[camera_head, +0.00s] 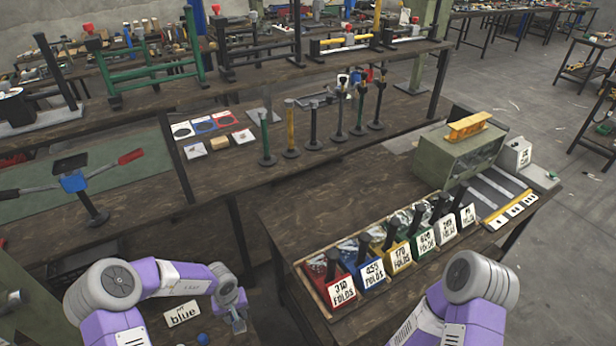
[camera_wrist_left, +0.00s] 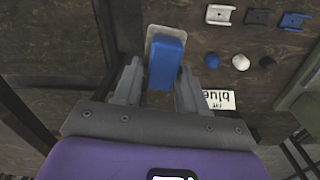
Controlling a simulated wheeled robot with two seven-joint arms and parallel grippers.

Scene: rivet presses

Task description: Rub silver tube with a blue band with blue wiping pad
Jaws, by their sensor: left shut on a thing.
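My left gripper (camera_head: 238,322) reaches down at the lower middle-left of the head view. In the left wrist view, the left gripper (camera_wrist_left: 157,88) has its two grey fingers on either side of a blue block with a pale, rounded plate behind it, which looks like the blue wiping pad (camera_wrist_left: 165,60). The fingers are shut on it. I cannot make out a silver tube with a blue band in either view. Only part of my right arm shows at the lower right of the head view; its gripper is out of view.
A card reading "blue" (camera_head: 183,313) lies near my left gripper. In the wrist view, blue (camera_wrist_left: 211,60), white (camera_wrist_left: 240,62) and dark balls lie below small brackets (camera_wrist_left: 257,16). A rack of colored bins (camera_head: 400,252) stands on the right table. Upright stands (camera_head: 313,128) occupy the middle table.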

